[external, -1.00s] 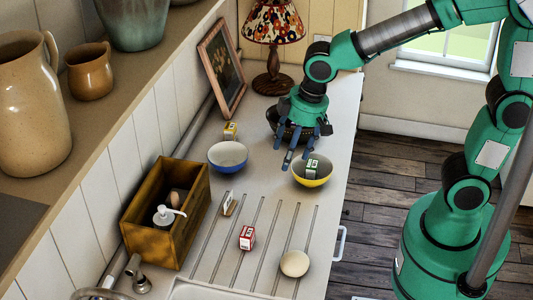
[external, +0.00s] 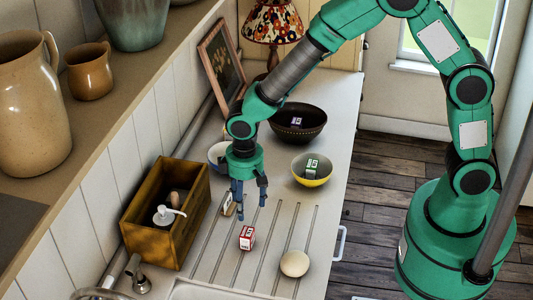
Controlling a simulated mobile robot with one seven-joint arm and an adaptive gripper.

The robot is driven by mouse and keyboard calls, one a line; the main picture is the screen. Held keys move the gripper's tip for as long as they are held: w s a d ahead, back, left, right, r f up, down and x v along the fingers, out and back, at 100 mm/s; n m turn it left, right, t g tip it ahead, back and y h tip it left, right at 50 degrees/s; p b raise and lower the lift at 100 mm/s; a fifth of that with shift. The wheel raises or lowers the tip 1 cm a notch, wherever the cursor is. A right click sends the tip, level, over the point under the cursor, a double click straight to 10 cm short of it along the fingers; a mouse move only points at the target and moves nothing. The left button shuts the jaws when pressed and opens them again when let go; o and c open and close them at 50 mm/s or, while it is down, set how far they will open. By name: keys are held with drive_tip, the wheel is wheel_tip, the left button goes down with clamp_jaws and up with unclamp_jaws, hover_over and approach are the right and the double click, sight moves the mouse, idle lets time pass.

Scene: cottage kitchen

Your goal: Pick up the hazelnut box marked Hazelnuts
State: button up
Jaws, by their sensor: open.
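My gripper (external: 248,206) is open and empty, pointing down above the ribbed drainer. A small brown-and-white box (external: 227,209) is close to its left finger, partly hidden by it. A red-and-white box (external: 247,239) stands on the drainer nearer the camera. A green box (external: 312,166) is in the yellow bowl (external: 313,182). A small dark box with a white label (external: 296,122) is in the dark bowl (external: 300,136). The lettering is too small to read, so I cannot tell which box is marked Hazelnuts.
A blue bowl (external: 215,152) is partly hidden behind my gripper. A wooden crate (external: 150,235) holding a soap dispenser (external: 165,214) stands at the left. A pale round object (external: 294,264) lies on the drainer at the front right. The counter's right side is mostly clear.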

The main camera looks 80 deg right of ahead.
sight(246, 230)
drive_tip(key=shift+f, duration=0.3)
drive_tip(key=shift+w+f, duration=0.1)
drive_tip(key=shift+f, duration=4.2)
drive_tip(key=shift+f, duration=0.1)
drive_tip(key=shift+w+f, duration=0.15)
drive_tip(key=shift+f, duration=2.3)
drive_tip(key=c, duration=1.4)
